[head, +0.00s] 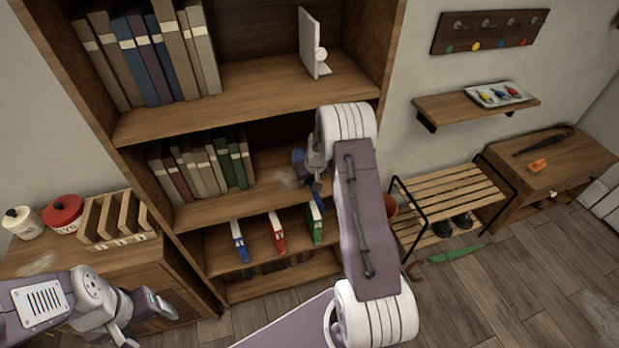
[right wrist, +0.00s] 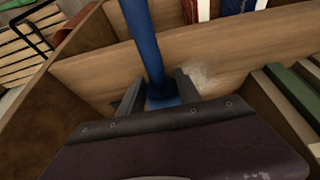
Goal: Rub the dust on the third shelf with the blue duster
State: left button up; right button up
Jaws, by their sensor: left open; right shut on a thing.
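My right gripper (head: 313,165) is shut on the blue duster (head: 317,186), over the right part of the middle shelf (head: 222,207). In the right wrist view the fingers (right wrist: 157,95) close around the duster's blue shaft (right wrist: 145,40). The duster's far end is hidden behind the gripper. A pale dust patch (head: 287,174) lies on this shelf, just left of the gripper; in the right wrist view it (right wrist: 205,80) shows right of the fingers. I cannot tell whether the duster touches the board. My left gripper (head: 143,308) is open and empty at lower left.
Books (head: 205,170) fill the left of the middle shelf. Red, blue and green-spined books (head: 278,232) stand on the shelf below. The cabinet's side wall (right wrist: 60,125) is close beside the right gripper. Canisters and a wooden rack (head: 117,218) stand near my left arm.

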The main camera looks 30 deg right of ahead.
jog(key=shift+w, duration=0.1)
dwell(0.3)
jog(key=shift+f+b, duration=1)
jog(key=shift+f, duration=0.1)
